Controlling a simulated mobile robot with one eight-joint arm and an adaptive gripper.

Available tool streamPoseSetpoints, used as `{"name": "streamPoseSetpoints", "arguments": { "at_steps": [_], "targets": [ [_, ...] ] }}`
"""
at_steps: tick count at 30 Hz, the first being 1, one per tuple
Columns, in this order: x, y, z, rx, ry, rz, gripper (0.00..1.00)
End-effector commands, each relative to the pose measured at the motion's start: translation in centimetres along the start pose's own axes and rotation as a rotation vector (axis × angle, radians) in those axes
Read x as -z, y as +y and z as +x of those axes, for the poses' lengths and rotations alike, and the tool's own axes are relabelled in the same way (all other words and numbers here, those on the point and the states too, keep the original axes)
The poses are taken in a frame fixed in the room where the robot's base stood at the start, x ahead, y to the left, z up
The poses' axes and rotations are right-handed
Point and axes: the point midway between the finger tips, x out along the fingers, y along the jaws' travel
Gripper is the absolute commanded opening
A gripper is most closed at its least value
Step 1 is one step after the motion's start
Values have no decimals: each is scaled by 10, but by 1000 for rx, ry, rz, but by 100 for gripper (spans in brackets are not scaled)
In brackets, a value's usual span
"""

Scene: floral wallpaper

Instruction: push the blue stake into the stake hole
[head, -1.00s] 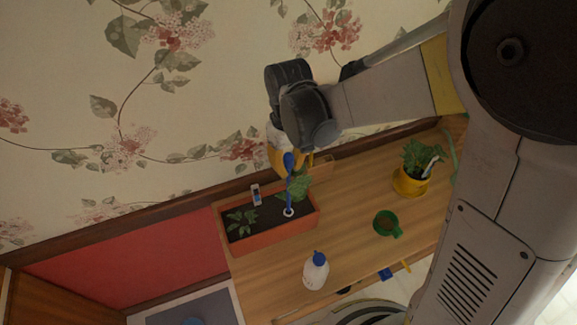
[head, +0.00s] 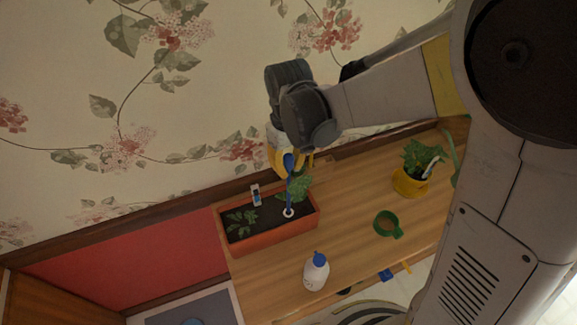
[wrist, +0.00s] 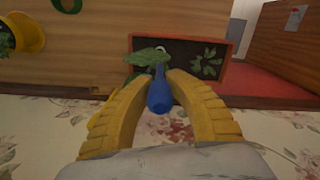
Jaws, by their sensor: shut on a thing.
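The blue stake (head: 289,178) stands roughly upright over the planter, with its lower end at the white ring of the stake hole (head: 288,212). How deep it sits in the hole I cannot tell. My gripper (wrist: 162,82) is shut on the stake's thick top, which shows as a blue knob (wrist: 160,96) between the yellow fingers in the wrist view. The orange planter box (head: 270,240) holds dark soil and leafy plants (head: 241,222). The ring shows partly past the stake in the wrist view (wrist: 160,48).
A small white-and-blue marker (head: 256,194) stands at the planter's back edge. A green cup (head: 387,224), a yellow pot with a plant (head: 410,182) and a white bottle with a blue cap (head: 316,271) stand on the wooden counter (head: 350,215). The wallpapered wall is close behind my gripper.

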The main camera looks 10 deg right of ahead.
Motion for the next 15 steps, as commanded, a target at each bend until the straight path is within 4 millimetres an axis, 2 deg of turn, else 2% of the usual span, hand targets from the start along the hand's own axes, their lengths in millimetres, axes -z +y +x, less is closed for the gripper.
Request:
{"name": "streamPoseSetpoints", "arguments": {
  "at_steps": [15],
  "targets": [
    [0,0,14,0,0,0,0]
  ]
}}
